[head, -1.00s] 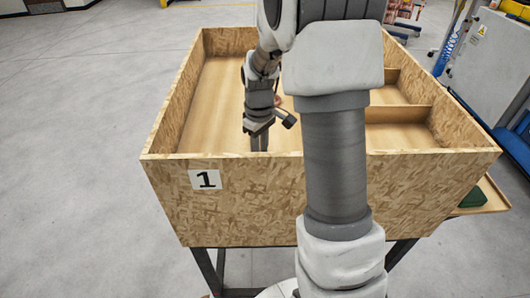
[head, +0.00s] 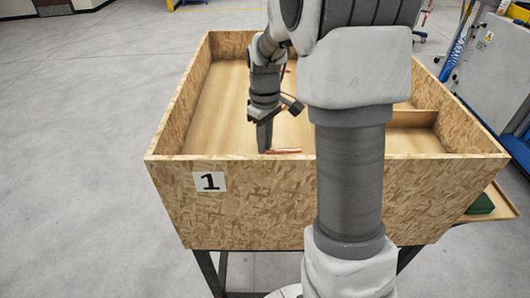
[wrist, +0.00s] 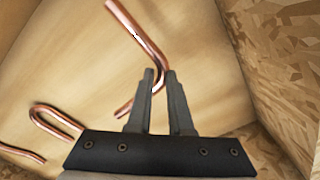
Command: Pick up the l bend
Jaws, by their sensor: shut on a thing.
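The l bend (wrist: 140,35) is a copper tube bent at an angle. In the wrist view its bend lies between the fingertips of my gripper (wrist: 159,76), one arm running up and left, the other down and left behind a finger. My gripper is shut on it. In the head view my gripper (head: 264,148) points down inside the wooden box, close to its front wall. A copper tube (head: 285,151) shows at the fingertips there, partly hidden by the wall. I cannot tell whether the l bend is clear of the box floor.
The large wooden box (head: 250,205), marked 1, has high walls, and one stands close to my gripper in the wrist view (wrist: 285,75). A U-shaped copper tube (wrist: 52,118) and another copper tube (wrist: 22,153) lie at left. Divided compartments (head: 412,118) are at the box's right.

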